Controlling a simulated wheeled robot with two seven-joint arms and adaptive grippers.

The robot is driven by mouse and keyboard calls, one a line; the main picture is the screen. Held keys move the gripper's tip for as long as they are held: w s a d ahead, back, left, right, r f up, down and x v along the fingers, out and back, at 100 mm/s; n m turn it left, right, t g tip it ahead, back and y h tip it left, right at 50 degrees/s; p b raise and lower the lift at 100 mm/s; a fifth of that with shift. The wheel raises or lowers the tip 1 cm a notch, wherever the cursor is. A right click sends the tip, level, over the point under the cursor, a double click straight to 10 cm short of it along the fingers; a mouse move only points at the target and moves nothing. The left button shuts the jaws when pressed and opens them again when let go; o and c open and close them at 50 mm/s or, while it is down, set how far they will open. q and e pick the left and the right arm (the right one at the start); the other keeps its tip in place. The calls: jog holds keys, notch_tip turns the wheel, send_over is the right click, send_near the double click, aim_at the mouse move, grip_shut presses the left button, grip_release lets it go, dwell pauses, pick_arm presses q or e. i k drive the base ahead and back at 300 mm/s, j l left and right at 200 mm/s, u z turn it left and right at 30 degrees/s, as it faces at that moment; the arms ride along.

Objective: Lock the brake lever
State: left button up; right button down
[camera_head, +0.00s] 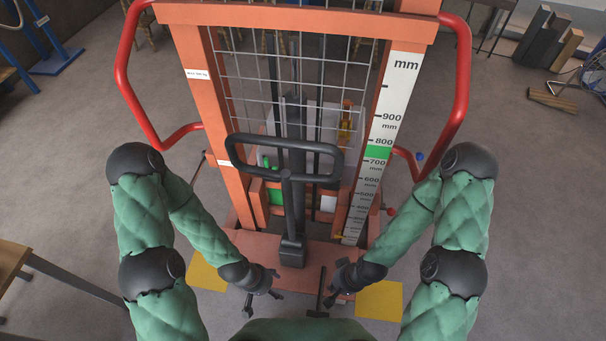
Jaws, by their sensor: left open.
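An orange lift frame (190,62) stands in front of me on a reddish base (262,243). A small dark upright bar with a flat foot (321,293) shows at the front of the base, between my grippers; it may be the brake lever, but I cannot tell how it is set. My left gripper (264,298) is open and empty, low in front of the base, to the left of that bar. My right gripper (338,298) is just to the right of the bar. Its fingers are small and dark, and I cannot tell whether they touch the bar.
A black loop handle (287,140) on a dark post rises before the frame's mesh. Red side rails (124,80) flank the frame. Yellow plates (379,301) lie on either side. A wooden table (14,262) is at left. The grey floor is otherwise open nearby.

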aim_at(391, 211)
jog(key=z, duration=1)
jog(key=k+l+z, duration=0.15)
jog(key=k+z, duration=0.15)
jog(key=z, duration=0.2)
jog(key=k+l+z, duration=0.2)
jog(key=z, duration=0.25)
jog(key=k+l, duration=0.05)
